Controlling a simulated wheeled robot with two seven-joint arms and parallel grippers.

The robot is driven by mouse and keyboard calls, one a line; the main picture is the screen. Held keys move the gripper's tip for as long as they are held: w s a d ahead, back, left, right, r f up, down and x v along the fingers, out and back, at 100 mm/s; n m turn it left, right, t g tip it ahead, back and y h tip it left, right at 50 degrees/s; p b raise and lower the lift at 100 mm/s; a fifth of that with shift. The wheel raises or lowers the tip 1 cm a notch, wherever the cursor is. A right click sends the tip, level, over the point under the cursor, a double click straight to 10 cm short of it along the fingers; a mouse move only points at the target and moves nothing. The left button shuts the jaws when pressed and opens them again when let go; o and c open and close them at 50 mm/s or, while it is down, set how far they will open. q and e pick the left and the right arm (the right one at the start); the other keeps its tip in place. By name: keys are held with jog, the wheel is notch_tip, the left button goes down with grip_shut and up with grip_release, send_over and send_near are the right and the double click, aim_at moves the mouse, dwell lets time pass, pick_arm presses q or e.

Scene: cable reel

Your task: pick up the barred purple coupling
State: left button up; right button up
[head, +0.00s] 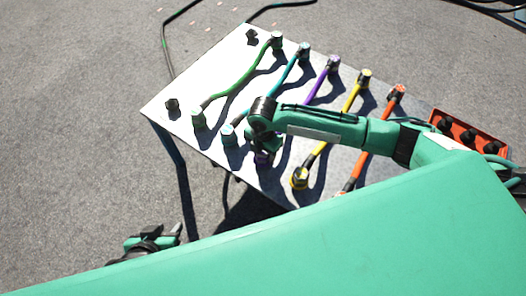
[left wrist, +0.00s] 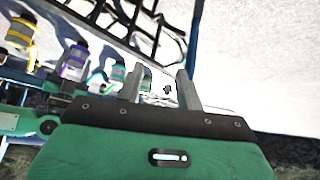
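I cannot tell whether that gripper is open or shut, or touches the coupling. A purple-banded coupling (left wrist: 75,58) shows in the left wrist view; bars on it are too small to make out. My left gripper (head: 168,236) is low at the left, off the table; its fingers (left wrist: 161,78) are apart and empty.
Green (head: 235,83), teal (head: 288,75), yellow (head: 350,98) and orange (head: 378,125) cables lie beside the purple one on the table (head: 205,70). A red-orange box with black knobs (head: 466,134) is at the right. The table's left part is mostly bare.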

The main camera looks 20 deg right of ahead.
jog(key=c, duration=0.7)
jog(key=shift+c, duration=0.5)
jog(key=shift+r, duration=0.15)
